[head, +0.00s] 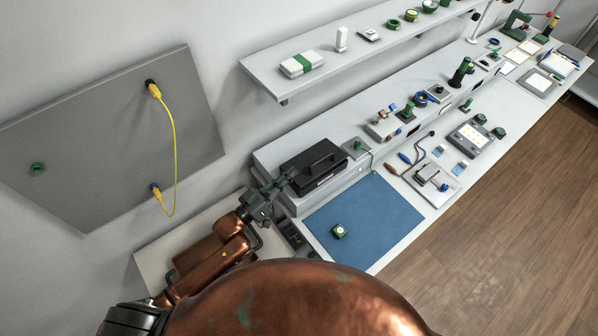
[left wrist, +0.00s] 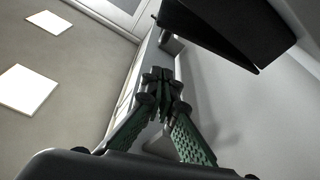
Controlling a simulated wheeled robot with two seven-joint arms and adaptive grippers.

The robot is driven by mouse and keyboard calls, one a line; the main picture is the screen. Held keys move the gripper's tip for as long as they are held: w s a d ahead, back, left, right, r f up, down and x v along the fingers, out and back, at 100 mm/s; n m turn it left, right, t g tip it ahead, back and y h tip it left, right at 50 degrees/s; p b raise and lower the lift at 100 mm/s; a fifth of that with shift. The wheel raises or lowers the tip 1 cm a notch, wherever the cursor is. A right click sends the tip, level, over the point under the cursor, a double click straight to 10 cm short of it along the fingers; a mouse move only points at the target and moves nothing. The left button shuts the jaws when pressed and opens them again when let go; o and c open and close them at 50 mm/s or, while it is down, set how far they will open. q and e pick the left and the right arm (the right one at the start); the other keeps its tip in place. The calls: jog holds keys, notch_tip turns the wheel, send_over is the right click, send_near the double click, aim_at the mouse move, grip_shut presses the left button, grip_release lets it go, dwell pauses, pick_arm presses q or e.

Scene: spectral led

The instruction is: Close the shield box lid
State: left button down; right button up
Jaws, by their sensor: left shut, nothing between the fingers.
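The black shield box (head: 315,165) sits on the raised ledge behind the blue mat, with a handle on its dark upper face. I cannot tell from the head view how far its lid stands from the body. In the left wrist view a dark panel of it (left wrist: 215,32) shows at the upper right, tilted. My left gripper (head: 287,176) is shut and empty, its fingertips close to the left end of the box. In the left wrist view its green fingers meet at the tips (left wrist: 163,82), below the dark panel. Whether they touch the box is unclear. My right gripper is not seen.
A blue mat (head: 365,222) with a small green-and-white part (head: 338,231) lies in front of the box. A small grey device (head: 357,147) stands right of the box. A shelf (head: 290,85) runs above. A grey panel (head: 110,135) with a yellow cable stands at left.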

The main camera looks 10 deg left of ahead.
pick_arm(q)
jog(key=b+v, duration=0.1)
jog(key=v, duration=0.6)
jog(key=w+d+r+m+g+y+p, duration=0.1)
jog(key=w+d+r+g+y+p, duration=0.15)
jog(key=w+r+g+p, duration=0.5)
jog(key=shift+t+h, duration=0.35)
jog(key=shift+t, duration=0.5)
jog(key=x, duration=0.7)
jog(key=s+x, duration=0.1)
jog(key=x, duration=0.2)
jog(key=shift+w+d+f, duration=0.15)
jog(key=shift+d+f, duration=0.2)
jog(key=shift+d, duration=0.3)
jog(key=shift+s+d+f, duration=0.15)
jog(key=shift+s+f, duration=0.15)
jog(key=shift+f, duration=0.35)
jog(key=shift+d+f, duration=0.1)
jog(key=shift+f, duration=0.15)
